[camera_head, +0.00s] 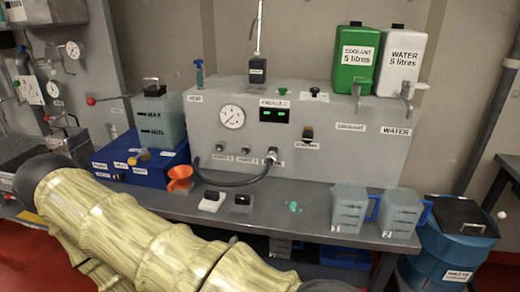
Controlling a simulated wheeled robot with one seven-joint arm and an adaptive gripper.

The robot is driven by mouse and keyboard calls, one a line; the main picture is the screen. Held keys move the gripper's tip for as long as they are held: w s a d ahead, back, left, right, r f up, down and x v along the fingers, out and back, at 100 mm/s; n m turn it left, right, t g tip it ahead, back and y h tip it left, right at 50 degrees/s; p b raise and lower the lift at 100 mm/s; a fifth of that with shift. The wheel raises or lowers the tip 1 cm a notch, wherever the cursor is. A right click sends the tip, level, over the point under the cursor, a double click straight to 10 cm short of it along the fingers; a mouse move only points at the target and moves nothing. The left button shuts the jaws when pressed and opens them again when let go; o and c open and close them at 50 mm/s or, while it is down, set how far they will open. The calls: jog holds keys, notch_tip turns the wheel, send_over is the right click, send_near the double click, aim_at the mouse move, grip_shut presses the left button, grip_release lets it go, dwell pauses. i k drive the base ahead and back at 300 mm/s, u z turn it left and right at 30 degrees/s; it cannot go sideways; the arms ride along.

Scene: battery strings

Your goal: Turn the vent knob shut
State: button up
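A small blue-green upright fitting with a knob-like top (199,73) stands at the left end of the grey panel box (230,160). A small label (195,98) below it seems to read VENT, but the print is too small to be sure. I cannot tell whether the knob is open or shut. My arm, in a pale yellow sleeve, crosses the lower left foreground. My gripper is not in view.
The panel carries a round gauge (231,117), a green-lit display (274,116) and a black hose (235,183). Green (356,60) and white (400,63) tanks stand on its right. An orange funnel (179,178), blue box (140,165) and jugs (348,207) flank the bench's partly clear front.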

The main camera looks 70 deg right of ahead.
aim_at(198, 62)
jog(key=z, duration=1.8)
